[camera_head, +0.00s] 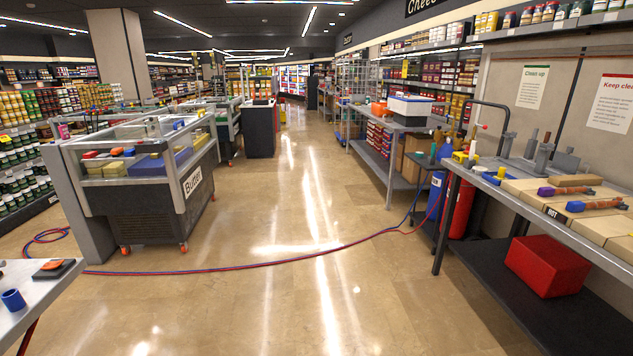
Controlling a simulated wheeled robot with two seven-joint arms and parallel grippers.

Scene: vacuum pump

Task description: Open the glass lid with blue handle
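A glass-topped chest case (140,195) with a "Butter" sign stands on orange casters at the left of the head view. Its clear top shows yellow, orange and blue goods inside. A small blue piece (178,124) shows at the far side of the top; I cannot tell if it is a lid handle. The glass top looks closed, but its panes are hard to make out. Neither of my grippers is in view.
Red and blue hoses (260,266) cross the floor. A workbench (530,198) with tools and a red box (547,265) below stands at right. A table corner (30,285) is at lower left. The middle aisle is otherwise clear.

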